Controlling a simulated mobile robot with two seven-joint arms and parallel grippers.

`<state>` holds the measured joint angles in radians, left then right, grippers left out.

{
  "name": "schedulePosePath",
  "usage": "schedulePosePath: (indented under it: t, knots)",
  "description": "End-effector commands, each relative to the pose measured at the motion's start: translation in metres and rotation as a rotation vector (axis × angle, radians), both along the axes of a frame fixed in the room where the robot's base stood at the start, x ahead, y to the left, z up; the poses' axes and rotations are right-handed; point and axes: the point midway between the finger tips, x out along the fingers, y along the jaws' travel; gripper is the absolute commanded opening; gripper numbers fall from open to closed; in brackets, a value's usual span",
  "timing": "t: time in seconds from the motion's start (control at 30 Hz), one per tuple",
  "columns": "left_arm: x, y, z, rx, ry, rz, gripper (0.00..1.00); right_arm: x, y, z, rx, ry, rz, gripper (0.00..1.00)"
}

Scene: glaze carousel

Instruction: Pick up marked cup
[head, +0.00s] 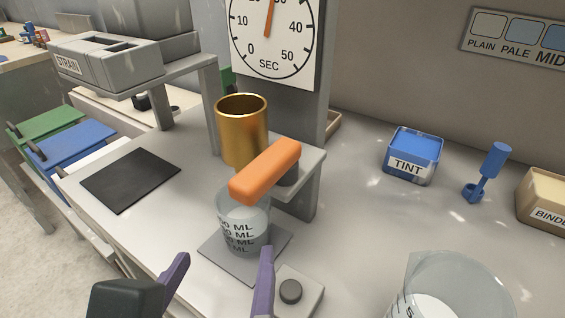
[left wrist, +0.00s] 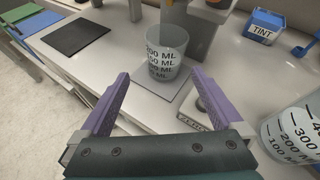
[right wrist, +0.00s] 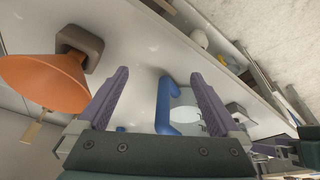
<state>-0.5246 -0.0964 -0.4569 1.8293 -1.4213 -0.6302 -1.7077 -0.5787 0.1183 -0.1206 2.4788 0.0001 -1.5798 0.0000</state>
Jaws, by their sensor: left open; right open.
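The marked cup (head: 243,225) is clear with dark ML markings. It stands upright on a thin grey plate (head: 216,252) under the gold cylinder and orange lever. My left gripper (head: 222,258) is open and empty, on the near side of the cup. In the left wrist view the cup (left wrist: 165,55) shows just beyond and between the spread purple fingers (left wrist: 160,75), with no contact visible. My right gripper (right wrist: 160,75) is open in the right wrist view, with a blue handle (right wrist: 163,105) showing between its fingers; I cannot tell how far off it is.
The orange lever (head: 266,170) and gold cylinder (head: 242,130) overhang the cup. A round dark button (head: 290,291) is close by the left gripper. A larger marked clear vessel (head: 480,290) stands at the lower right. An orange cone (right wrist: 45,80) shows in the right wrist view.

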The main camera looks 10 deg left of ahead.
Motion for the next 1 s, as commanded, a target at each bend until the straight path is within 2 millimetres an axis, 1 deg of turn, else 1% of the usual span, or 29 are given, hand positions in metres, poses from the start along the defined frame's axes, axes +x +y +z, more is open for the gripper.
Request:
schedulePosePath:
  t: [0.03, 0.1, 0.17, 0.4, 0.57, 0.8, 0.9, 1.0]
  knots:
    - [0.0, -0.006, -0.015, 0.034, -0.002, -0.032, 1.0, 0.0, 0.0, -0.016, -0.001, 0.0, 0.001, 1.0]
    - [0.002, -0.01, -0.018, 0.067, -0.003, -0.061, 1.0, 0.0, -0.001, -0.019, -0.002, 0.0, 0.001, 1.0]
    - [0.006, -0.012, -0.02, 0.084, -0.005, -0.074, 1.0, 0.0, -0.001, -0.02, -0.004, -0.001, 0.002, 1.0]
    - [0.038, -0.006, -0.031, 0.087, -0.006, -0.075, 1.0, -0.001, -0.002, -0.022, -0.007, 0.001, 0.004, 1.0]
    - [0.05, -0.003, -0.037, 0.085, -0.005, -0.073, 1.0, -0.001, -0.002, -0.025, -0.006, 0.0, 0.003, 1.0]
    - [0.082, 0.006, -0.053, 0.085, -0.005, -0.073, 1.0, -0.001, -0.002, -0.035, -0.006, 0.001, 0.002, 1.0]
    - [0.089, 0.006, -0.055, 0.084, -0.004, -0.074, 1.0, -0.001, -0.001, -0.036, -0.004, 0.0, 0.002, 1.0]
    - [0.091, 0.007, -0.055, 0.083, -0.004, -0.073, 1.0, -0.001, -0.001, -0.036, -0.002, 0.001, 0.0, 1.0]
